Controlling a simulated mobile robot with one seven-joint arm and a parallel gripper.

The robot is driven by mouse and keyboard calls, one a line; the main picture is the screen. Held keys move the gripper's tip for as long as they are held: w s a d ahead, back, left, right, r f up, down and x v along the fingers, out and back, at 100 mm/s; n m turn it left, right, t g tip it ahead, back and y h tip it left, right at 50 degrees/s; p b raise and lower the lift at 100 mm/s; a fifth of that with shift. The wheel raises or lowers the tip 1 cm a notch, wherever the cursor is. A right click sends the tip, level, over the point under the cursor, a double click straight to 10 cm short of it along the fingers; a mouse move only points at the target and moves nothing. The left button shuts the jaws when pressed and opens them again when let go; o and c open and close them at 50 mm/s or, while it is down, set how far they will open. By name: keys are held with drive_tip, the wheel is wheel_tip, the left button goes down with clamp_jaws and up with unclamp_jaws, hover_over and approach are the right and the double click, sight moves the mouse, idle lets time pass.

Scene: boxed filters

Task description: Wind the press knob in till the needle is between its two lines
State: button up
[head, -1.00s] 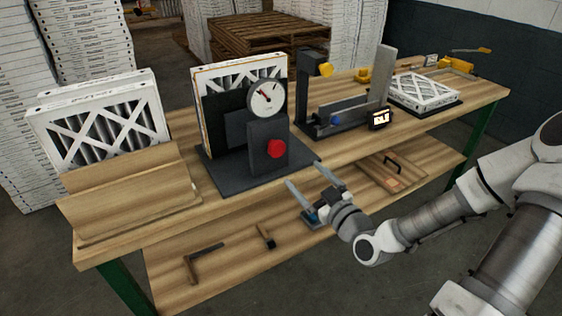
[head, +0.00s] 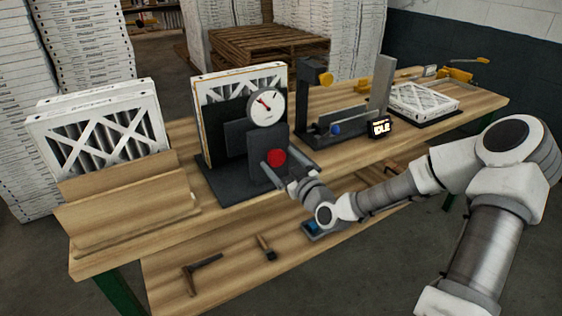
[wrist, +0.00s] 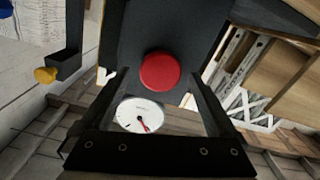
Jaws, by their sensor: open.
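The red press knob (head: 277,158) is on the front of the dark press block (head: 260,150). It also shows in the wrist view (wrist: 160,72). Above it is the white round gauge (head: 266,106), with a red needle pointing to the upper left. The gauge shows too in the wrist view (wrist: 139,116). Its lines are too small to place the needle against. My gripper (head: 289,168) is open, its two fingers reaching toward the knob, one to each side. I cannot tell if they touch it. A boxed filter (head: 244,76) stands upright in the press.
A wooden rack (head: 125,200) holding filters is at the left. A second fixture with a blue knob (head: 336,129) and a small display (head: 380,128) stands to the right. A flat filter (head: 424,97) lies beyond. Tools (head: 200,272) lie on the lower shelf.

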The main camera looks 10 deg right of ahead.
drive_tip(key=c, duration=1.4)
idle(0.4)
drive_tip(key=o, duration=1.4)
drive_tip(key=p+v, duration=0.8)
drive_tip(key=v, duration=0.9)
drive_tip(key=shift+s, duration=0.2)
